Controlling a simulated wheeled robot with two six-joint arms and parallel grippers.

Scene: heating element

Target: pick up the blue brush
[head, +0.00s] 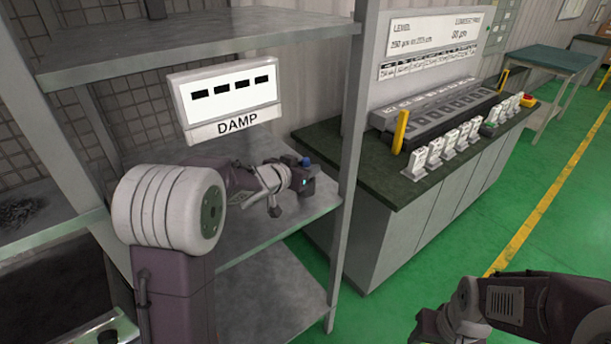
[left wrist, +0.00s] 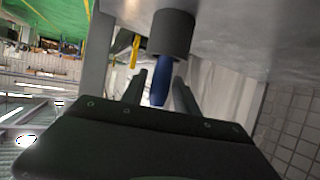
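The blue brush shows in the left wrist view as a blue handle (left wrist: 162,82) joined to a wide dark grey cylinder (left wrist: 171,33), which meets the grey shelf surface. My left gripper (left wrist: 158,84) has its two fingers apart, one on each side of the handle, with a gap showing on the left side. In the head view my left gripper (head: 303,181) is low over the middle shelf near its right post. A small blue tip of the brush (head: 306,161) shows just above it; the rest is hidden. My right arm shows at lower right, its fingers out of view.
A grey metal shelf rack (head: 275,232) has a post (head: 353,130) just right of my left gripper. A DAMP sign (head: 228,98) hangs above the arm. A dark-topped counter (head: 385,178) with several white devices stands to the right. The green floor (head: 520,215) is open.

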